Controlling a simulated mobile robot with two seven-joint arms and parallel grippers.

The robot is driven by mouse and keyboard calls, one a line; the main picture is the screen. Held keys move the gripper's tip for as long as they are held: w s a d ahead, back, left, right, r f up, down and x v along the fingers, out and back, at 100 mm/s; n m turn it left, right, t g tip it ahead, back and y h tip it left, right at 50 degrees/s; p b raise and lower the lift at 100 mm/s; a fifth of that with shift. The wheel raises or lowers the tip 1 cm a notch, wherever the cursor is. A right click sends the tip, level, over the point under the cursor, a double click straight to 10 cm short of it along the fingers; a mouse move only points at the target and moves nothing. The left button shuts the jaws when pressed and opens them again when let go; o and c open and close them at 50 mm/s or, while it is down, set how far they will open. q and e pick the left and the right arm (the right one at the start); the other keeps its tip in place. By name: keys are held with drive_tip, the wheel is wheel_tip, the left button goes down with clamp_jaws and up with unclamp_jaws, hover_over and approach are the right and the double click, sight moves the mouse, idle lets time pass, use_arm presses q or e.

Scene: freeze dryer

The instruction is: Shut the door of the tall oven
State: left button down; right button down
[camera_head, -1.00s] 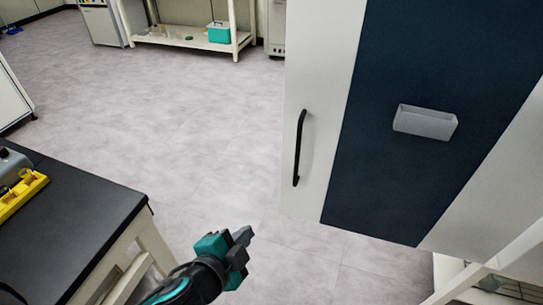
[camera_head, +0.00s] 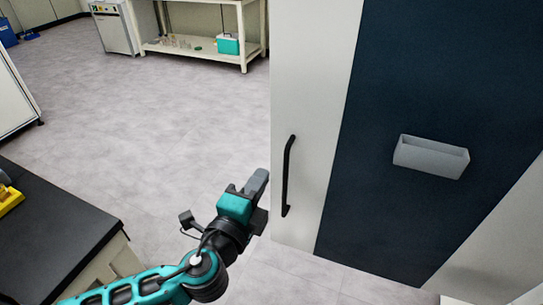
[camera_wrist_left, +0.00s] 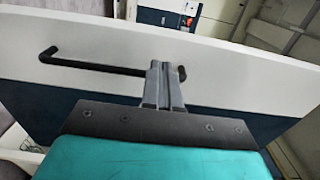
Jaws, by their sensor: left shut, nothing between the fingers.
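The tall oven's door (camera_head: 310,130) fills the right of the head view, a white panel with a wide dark blue band and a black bar handle (camera_head: 287,175) near its left edge. My left gripper (camera_head: 258,182) is shut and empty, just left of the door's lower left edge. In the left wrist view its closed fingertips (camera_wrist_left: 166,72) point at the white door face (camera_wrist_left: 225,75), overlapping the right end of the handle (camera_wrist_left: 90,62). I cannot tell whether they touch. The oven's inside is hidden. My right gripper is out of view.
A grey holder (camera_head: 430,157) sticks out from the door. A black-topped bench (camera_head: 60,235) is at lower left. A shelf table (camera_head: 205,50) with a teal box (camera_head: 228,44) stands at the back. The floor (camera_head: 150,130) between them is clear.

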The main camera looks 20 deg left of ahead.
sight(277, 151)
use_arm(q)
drive_tip(key=w, duration=0.7)
drive_tip(key=shift+p, duration=0.3)
